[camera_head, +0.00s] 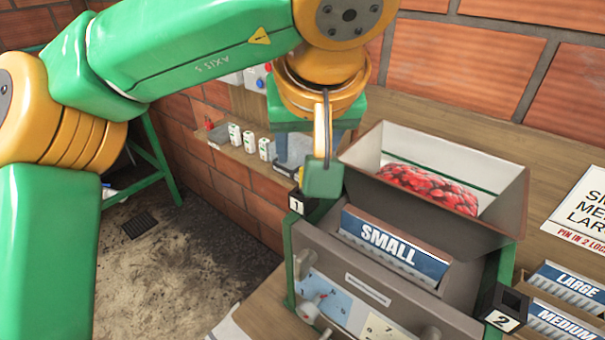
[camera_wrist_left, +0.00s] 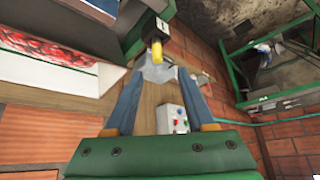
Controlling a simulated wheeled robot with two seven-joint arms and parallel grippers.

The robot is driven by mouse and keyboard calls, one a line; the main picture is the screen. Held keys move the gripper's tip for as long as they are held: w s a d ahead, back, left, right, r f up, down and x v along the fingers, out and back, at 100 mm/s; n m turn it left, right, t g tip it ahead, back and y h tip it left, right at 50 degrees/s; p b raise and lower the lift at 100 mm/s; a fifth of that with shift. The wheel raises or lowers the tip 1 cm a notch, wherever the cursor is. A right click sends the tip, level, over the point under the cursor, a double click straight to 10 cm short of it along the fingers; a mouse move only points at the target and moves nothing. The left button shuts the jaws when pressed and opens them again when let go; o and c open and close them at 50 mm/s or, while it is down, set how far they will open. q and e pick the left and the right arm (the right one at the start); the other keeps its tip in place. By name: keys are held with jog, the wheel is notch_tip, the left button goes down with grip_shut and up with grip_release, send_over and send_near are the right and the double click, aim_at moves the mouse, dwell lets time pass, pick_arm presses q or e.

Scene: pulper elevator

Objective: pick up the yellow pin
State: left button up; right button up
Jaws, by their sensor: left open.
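The yellow pin (camera_wrist_left: 157,50) shows in the left wrist view as a short yellow end at the black block marked 1 (camera_wrist_left: 161,28). In the head view I cannot make the pin out clearly behind my arm; the block marked 1 (camera_head: 296,203) shows at the machine's left corner. My left gripper (camera_head: 297,165) is above and close to that block. In the wrist view its two blue-grey fingers (camera_wrist_left: 159,76) are apart, with the pin in line with the gap, near the tips. Nothing is held between them. My right gripper is not in view.
A hopper of red berries (camera_head: 430,188) stands right of my gripper, above the SMALL plate (camera_head: 388,246). A second block marked 2 (camera_head: 503,310) is at the front right, near the LARGE (camera_head: 575,280) and MEDIUM (camera_head: 565,320) plates. A brick wall runs behind.

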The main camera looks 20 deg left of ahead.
pick_arm(q)
jog(key=x, duration=0.1)
jog(key=p+x, duration=0.1)
jog(key=x, duration=0.1)
jog(key=p+x, duration=0.1)
jog(key=x, duration=0.1)
jog(key=shift+s+d+f, duration=0.25)
jog(key=shift+s, duration=0.1)
jog(key=shift+w+a+f, duration=0.15)
jog(key=shift+w+f, duration=0.2)
jog(key=shift+f, duration=0.05)
jog(key=shift+s+r, duration=0.1)
grip_shut()
